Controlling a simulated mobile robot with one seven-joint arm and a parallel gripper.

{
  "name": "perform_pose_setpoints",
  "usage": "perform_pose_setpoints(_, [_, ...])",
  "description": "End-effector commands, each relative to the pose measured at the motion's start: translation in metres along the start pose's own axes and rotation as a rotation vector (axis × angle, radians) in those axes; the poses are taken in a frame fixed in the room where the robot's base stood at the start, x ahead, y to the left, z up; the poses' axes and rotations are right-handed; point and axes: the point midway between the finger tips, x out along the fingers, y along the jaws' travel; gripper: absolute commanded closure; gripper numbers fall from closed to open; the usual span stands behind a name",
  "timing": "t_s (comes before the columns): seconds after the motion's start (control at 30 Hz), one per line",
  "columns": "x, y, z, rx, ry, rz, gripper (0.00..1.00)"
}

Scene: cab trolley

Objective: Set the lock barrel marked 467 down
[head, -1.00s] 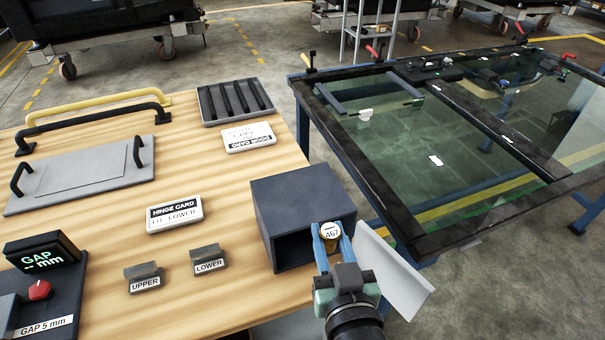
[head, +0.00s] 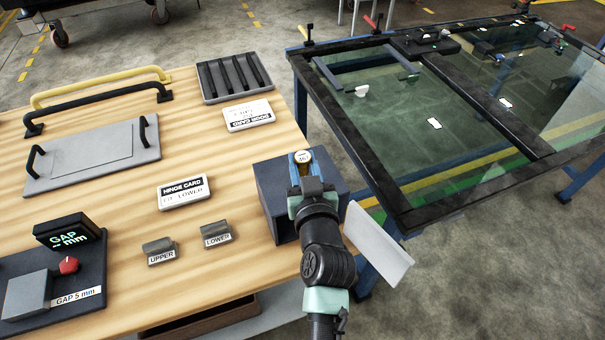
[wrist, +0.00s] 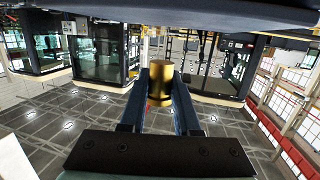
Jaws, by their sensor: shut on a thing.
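The lock barrel (head: 303,157) is a small brass cylinder with a pale marked end, held between the fingertips of my gripper (head: 305,168). The end read 467 in the earlier head view; now its marking is small and partly legible. In the wrist view the barrel (wrist: 161,84) shows as a gold cylinder between the blue fingers of my gripper (wrist: 162,97). My gripper is shut on it. In the head view barrel and gripper overlap the dark grey box (head: 268,190) at the table's right edge. I cannot tell their height above it. My arm hides much of the box.
On the wooden table (head: 110,195) lie a hinge card (head: 183,192), UPPER (head: 160,250) and LOWER (head: 216,234) blocks, and a slotted tray (head: 235,76). A white flap (head: 378,245) juts out right of the box. A glazed frame (head: 440,125) stands to the right.

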Motion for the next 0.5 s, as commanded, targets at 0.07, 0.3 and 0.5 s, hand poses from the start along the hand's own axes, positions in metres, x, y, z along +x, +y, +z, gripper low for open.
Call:
perform_pose_setpoints(0.07, [0.002, 0.000, 0.011, 0.001, -0.001, 0.001, 1.00])
perform_pose_setpoints(0.3, [0.005, 0.000, 0.036, 0.001, 0.001, 0.001, 1.00])
perform_pose_setpoints(0.5, [0.005, 0.000, 0.035, 0.000, 0.002, 0.001, 1.00])
